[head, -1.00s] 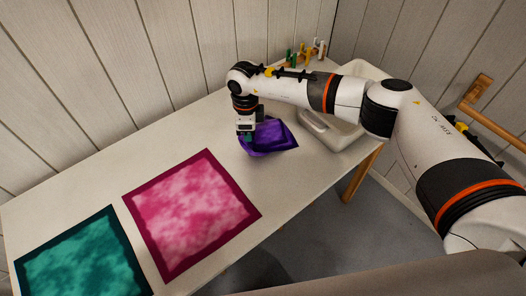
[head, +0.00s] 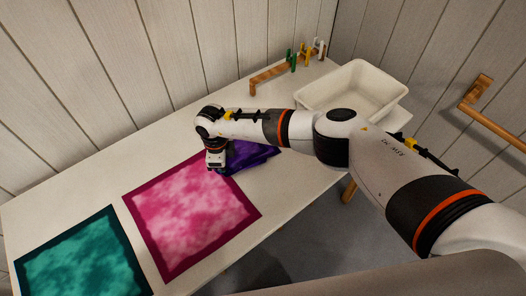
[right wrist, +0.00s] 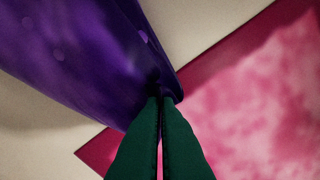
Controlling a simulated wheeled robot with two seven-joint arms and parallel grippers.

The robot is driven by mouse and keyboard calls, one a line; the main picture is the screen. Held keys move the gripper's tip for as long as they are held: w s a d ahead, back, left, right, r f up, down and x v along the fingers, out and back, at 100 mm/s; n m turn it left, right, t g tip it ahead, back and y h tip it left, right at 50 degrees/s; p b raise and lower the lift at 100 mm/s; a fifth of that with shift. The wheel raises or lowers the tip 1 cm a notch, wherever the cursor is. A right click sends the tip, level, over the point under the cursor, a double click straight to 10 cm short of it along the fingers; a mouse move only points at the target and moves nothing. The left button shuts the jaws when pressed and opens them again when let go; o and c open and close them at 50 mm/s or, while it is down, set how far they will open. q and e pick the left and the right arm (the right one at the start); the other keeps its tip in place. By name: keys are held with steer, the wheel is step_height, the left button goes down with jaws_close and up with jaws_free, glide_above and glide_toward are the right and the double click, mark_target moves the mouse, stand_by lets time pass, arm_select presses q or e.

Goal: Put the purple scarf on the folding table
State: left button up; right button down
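The purple scarf (head: 248,156) is bunched over the white folding table (head: 110,172), just right of the pink scarf's far corner. My right gripper (head: 216,165) is at the scarf's left end, low over the pink scarf's edge. In the right wrist view the green fingertips (right wrist: 161,98) are closed together on the edge of the purple scarf (right wrist: 75,50), which spreads up and to the left. Part of the scarf is hidden behind my right arm in the head view. My left gripper is not in view.
A pink scarf (head: 190,215) lies flat on the table, with a teal scarf (head: 75,262) flat at its left. A white bin (head: 355,90) stands at the right end. A wooden rack with coloured clips (head: 292,62) stands at the back. The table's back left is clear.

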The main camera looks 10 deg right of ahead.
steer(key=c, duration=1.2)
jaws_free()
